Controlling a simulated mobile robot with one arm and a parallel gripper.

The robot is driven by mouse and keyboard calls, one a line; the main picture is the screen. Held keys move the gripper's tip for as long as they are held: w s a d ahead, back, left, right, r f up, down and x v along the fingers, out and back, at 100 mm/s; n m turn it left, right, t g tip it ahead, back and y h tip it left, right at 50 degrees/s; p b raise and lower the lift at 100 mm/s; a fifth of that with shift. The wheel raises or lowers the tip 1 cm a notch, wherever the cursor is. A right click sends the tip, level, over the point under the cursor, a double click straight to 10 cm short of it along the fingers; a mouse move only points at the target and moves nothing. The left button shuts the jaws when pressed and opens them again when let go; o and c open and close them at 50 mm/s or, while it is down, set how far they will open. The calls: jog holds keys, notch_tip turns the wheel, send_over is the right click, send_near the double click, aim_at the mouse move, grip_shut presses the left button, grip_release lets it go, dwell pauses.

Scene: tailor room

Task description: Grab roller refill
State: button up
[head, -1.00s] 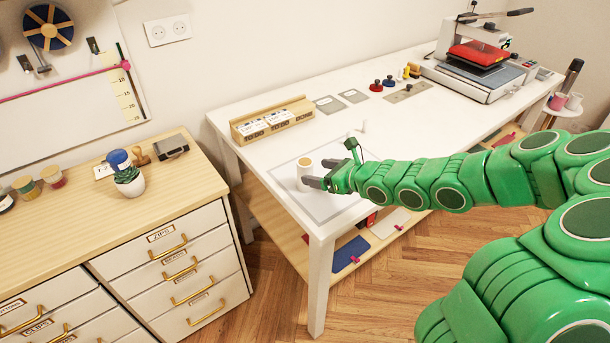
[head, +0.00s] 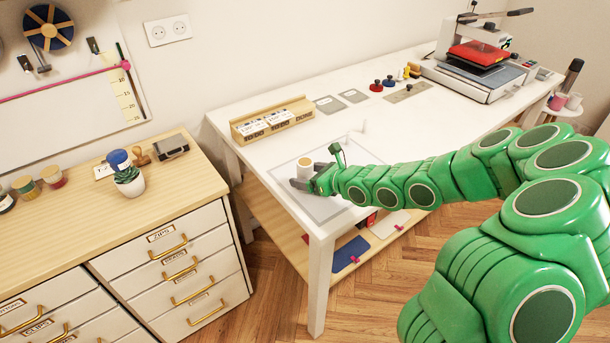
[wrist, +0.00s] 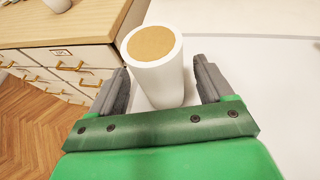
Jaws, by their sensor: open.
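The roller refill, a white roll with a tan end (head: 305,166), stands upright on the white table (head: 400,135) inside a grey outlined square near the table's left corner. In the wrist view the roll (wrist: 165,82) stands between the two grey fingers of my gripper (wrist: 165,85). The fingers are open, with a gap to the roll on each side. In the head view my gripper (head: 306,178) is low at the roll, and its fingers hide the roll's lower part.
A wooden card holder (head: 272,120) stands behind the roll. A small white upright piece (head: 364,127) is near my wrist. A heat press (head: 476,65) stands at the far right. A drawer cabinet (head: 165,200) with a potted cactus (head: 129,180) is on the left.

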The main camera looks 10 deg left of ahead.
aim_at(301, 174)
jog(key=shift+x, duration=1.5)
jog(key=shift+d+f, duration=0.1)
jog(key=c, duration=1)
jog(key=shift+c, duration=0.2)
